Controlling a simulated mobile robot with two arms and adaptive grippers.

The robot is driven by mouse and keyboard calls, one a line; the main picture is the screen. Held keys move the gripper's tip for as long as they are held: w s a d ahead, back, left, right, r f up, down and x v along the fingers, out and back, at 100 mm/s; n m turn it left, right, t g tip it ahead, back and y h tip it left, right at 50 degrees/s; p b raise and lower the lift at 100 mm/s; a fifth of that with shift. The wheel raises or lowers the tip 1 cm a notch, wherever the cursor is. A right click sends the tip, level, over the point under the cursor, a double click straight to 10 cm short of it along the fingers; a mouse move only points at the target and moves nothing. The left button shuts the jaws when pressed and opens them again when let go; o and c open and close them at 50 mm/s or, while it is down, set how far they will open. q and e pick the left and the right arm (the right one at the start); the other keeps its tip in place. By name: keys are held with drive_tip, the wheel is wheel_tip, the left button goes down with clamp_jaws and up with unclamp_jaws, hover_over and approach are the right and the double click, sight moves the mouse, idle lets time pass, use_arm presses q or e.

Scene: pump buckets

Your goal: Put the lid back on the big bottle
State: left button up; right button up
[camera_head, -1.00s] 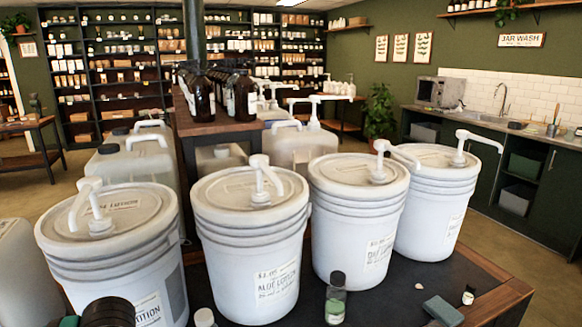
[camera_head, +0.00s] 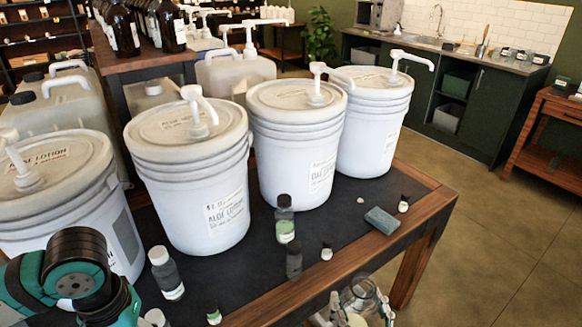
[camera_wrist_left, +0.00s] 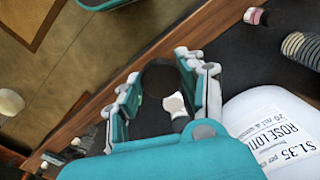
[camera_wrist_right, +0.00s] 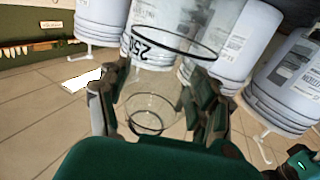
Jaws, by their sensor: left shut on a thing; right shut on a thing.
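My right gripper (camera_wrist_right: 155,82) is shut on a clear glass jar (camera_wrist_right: 150,112) with a dark "250" mark and a dark rim. In the head view the right gripper (camera_head: 362,312) and the jar (camera_head: 358,292) are at the bottom edge, by the table's front edge. The jar looks empty and open at its visible end. My left gripper (camera_wrist_left: 165,72) is shut on a dark round thing (camera_wrist_left: 158,82), which looks like a black lid. A small white thing shows beside it. The left gripper's fingers are outside the head view. I cannot tell which bottle is the big one.
White pump buckets (camera_head: 195,190) stand in a row on the dark table (camera_head: 335,220). The floor at right is clear.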

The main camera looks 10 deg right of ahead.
drive_tip(key=shift+a, duration=0.1)
drive_tip(key=w+a+n+g+y, duration=0.2)
drive_tip(key=w+a+n+y, duration=0.1)
drive_tip(key=a, duration=0.4)
drive_tip(key=w+a+r+n+g+y, duration=0.1)
drive_tip(key=w+a+n+g+y, duration=0.1)
drive_tip(key=a+n+y, duration=0.3)
drive_tip(key=w+a+y, duration=0.1)
drive_tip(key=y, duration=0.2)
drive_tip(key=shift+a+y, duration=0.3)
drive_tip(key=shift+a, duration=0.1)
use_arm(q)
drive_tip(key=shift+d, duration=0.1)
drive_tip(key=w+d+r+n, duration=0.2)
drive_tip(key=d+r+n, duration=0.2)
drive_tip(key=d+r, duration=0.4)
drive_tip(key=w+d+r+n, duration=0.3)
drive_tip(key=d+r, duration=0.6)
drive_tip(key=d, duration=0.7)
drive_tip(key=shift+w+n, duration=0.3)
drive_tip(key=shift+n, duration=0.7)
drive_tip(key=shift+d, duration=0.1)
drive_tip(key=shift+f, duration=2)
